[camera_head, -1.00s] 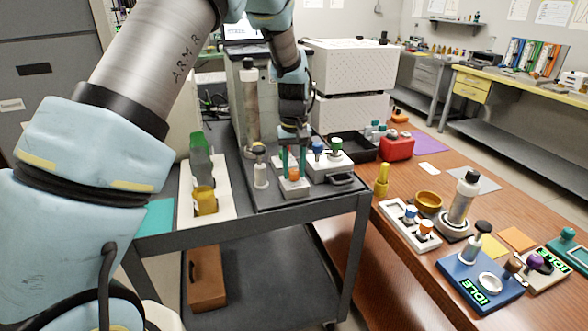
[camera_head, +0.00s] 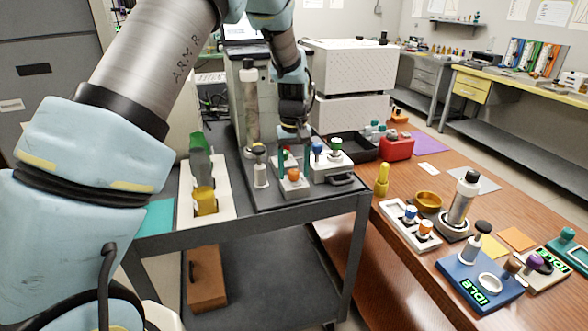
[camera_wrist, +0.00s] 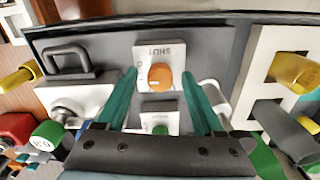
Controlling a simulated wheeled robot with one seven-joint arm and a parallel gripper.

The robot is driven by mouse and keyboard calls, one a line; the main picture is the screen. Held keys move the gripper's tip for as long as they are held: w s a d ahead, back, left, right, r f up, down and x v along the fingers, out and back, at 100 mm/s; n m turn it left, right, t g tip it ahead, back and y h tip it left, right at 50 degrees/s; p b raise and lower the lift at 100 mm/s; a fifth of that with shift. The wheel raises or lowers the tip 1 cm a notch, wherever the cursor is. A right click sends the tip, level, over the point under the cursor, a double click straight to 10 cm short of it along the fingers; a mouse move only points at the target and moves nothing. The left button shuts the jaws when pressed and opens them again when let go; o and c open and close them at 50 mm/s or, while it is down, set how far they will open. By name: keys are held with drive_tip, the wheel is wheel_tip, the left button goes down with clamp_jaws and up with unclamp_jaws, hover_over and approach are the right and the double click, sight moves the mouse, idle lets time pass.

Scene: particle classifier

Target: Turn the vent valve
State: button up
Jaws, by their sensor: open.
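The valve is an orange round knob (camera_head: 293,174) on a small white block on the dark top of the cart. In the wrist view my gripper (camera_wrist: 160,75) is open, with one finger on each side of the knob and a gap visible on both sides. Nothing is held. The exact height of the fingertips beside the knob is hard to tell.
A white block with blue and green knobs (camera_head: 331,166) stands close right of the gripper. A white bottle with a dark cap (camera_head: 260,168) is close left. A white rack (camera_head: 221,207) holds a yellow cup. A tall column (camera_head: 250,110) stands behind. The brown table at right is crowded.

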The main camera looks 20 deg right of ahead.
sight(294, 171)
wheel_tip(294, 171, up, 11)
drive_tip(key=b, duration=0.2)
drive_tip(key=shift+b, duration=0.3)
drive_tip(key=shift+f, duration=0.1)
drive_tip(key=s+a+f+n+t, duration=0.1)
drive_tip(key=a+f, duration=0.1)
drive_tip(key=a, duration=1.2)
drive_tip(key=s+a+f+n, duration=0.1)
drive_tip(key=s+a, duration=0.1)
drive_tip(key=a, duration=1.2)
drive_tip(key=s+a+f, duration=0.2)
drive_tip(key=s+a, duration=0.5)
drive_tip(key=a, duration=0.1)
drive_tip(key=shift+a+f+t, duration=0.2)
drive_tip(key=shift+a+t, duration=0.05)
drive_tip(key=shift+t, duration=0.05)
idle(2.0)
